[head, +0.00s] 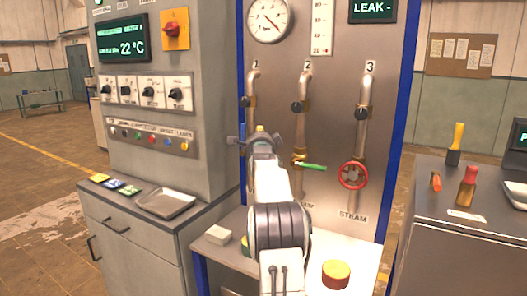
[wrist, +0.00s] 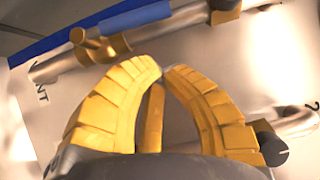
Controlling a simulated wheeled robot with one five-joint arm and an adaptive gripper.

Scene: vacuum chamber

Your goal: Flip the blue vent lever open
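The blue vent lever (wrist: 135,18) shows in the wrist view at the top, lying along a metal pipe with a brass valve body (wrist: 100,46). A partial label ending in "NT" is printed beside the pipe. My gripper (wrist: 162,69) has yellow segmented fingers whose tips come together below the lever, apart from it in the picture, with nothing seen between them. In the head view my gripper (head: 261,130) is in front of the panel's left pipe (head: 251,90). My arm and gripper hide the lower part of that pipe, and I cannot clearly make out the lever there.
To the right on the panel are a green lever (head: 312,167) on pipe 2 and a red steam handwheel (head: 353,175) on pipe 3. A red-and-yellow button (head: 336,273) and a pale block (head: 218,235) are on the ledge below. A grey cabinet (head: 140,235) stands at left.

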